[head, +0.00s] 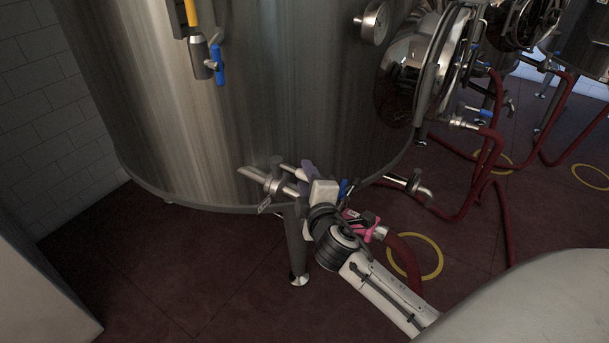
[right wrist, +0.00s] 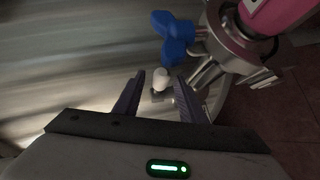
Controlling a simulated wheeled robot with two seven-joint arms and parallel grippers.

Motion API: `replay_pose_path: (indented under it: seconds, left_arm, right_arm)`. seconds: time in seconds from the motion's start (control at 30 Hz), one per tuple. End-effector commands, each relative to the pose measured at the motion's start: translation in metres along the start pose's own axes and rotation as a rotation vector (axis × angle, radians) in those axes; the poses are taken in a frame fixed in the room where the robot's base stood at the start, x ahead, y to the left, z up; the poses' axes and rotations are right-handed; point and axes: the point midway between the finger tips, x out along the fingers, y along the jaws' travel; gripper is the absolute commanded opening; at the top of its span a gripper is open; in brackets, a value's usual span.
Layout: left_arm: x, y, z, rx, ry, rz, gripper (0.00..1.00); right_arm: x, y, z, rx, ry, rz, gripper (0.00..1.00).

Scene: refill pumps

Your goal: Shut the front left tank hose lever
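The large steel front left tank (head: 260,110) fills the middle of the head view. Low on it, a blue hose lever (head: 343,188) shows partly behind my right gripper (head: 305,172), above a pink hose fitting (head: 362,224). In the right wrist view the blue lever (right wrist: 175,38) lies beyond the fingertips, beside a steel valve (right wrist: 235,45) and the pink fitting (right wrist: 285,10). My right gripper (right wrist: 160,96) is open, its purple fingers apart and clear of the lever. A small pale knob (right wrist: 161,79) appears between the fingertips. My left gripper is not in view.
Steel outlet pipes (head: 265,180) stick out at the tank's lower edge, above a tank leg (head: 297,250). A red hose (head: 405,262) runs from the pink fitting. Another blue lever (head: 218,65) sits higher on the tank. Open floor (head: 170,265) lies at lower left.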

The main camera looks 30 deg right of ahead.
Motion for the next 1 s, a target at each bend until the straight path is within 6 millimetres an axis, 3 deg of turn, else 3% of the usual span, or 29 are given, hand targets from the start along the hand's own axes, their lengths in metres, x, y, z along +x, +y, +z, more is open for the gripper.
replay_pose_path:
  seconds: [0.2, 0.47, 0.7, 1.0]
  left_arm:
    - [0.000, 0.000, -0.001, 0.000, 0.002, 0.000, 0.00]
    - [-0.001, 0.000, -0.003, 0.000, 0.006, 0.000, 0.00]
    - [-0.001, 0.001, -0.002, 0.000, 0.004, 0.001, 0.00]
    - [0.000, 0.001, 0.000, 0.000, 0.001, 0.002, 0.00]
  right_arm:
    - [0.018, 0.000, 0.000, 0.001, 0.000, -0.001, 0.37]
    - [0.019, -0.001, 0.000, 0.002, 0.000, -0.002, 0.37]
    - [0.019, -0.001, 0.000, 0.002, 0.000, -0.002, 0.00]
    - [0.019, -0.001, 0.002, 0.005, -0.011, 0.001, 0.00]
